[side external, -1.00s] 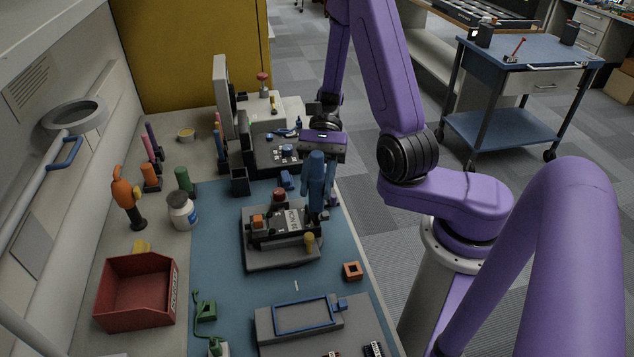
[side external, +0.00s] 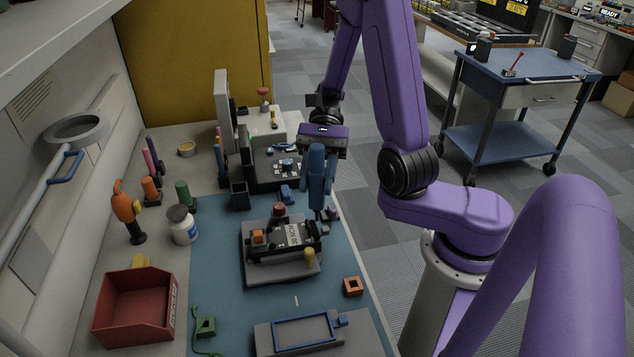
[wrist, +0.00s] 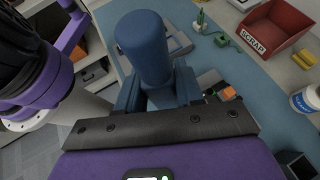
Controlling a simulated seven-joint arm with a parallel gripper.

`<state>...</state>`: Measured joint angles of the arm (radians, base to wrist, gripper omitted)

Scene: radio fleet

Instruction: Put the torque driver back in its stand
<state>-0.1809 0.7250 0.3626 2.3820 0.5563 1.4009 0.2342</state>
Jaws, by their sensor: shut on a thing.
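My gripper (side external: 318,180) is shut on a blue driver, the torque driver (side external: 316,160), and holds it roughly upright above the blue mat, behind and right of the grey fixture. In the wrist view its thick blue handle (wrist: 145,48) stands between the blue fingers (wrist: 158,95). Its lower end is hard to make out, but it appears clear of the mat. A dark square open-topped holder (side external: 239,194) stands left of it, at the mat's far end. I cannot tell for sure whether this is the driver's stand.
The grey fixture (side external: 255,270) with a dark device is close in front. An orange square ring (side external: 353,287) and a blue-framed tray (side external: 262,340) lie nearer. A red scrap bin (side external: 130,318), a white bottle (side external: 183,227) and an orange tool (side external: 124,204) stand left. A black instrument (side external: 265,176) is behind.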

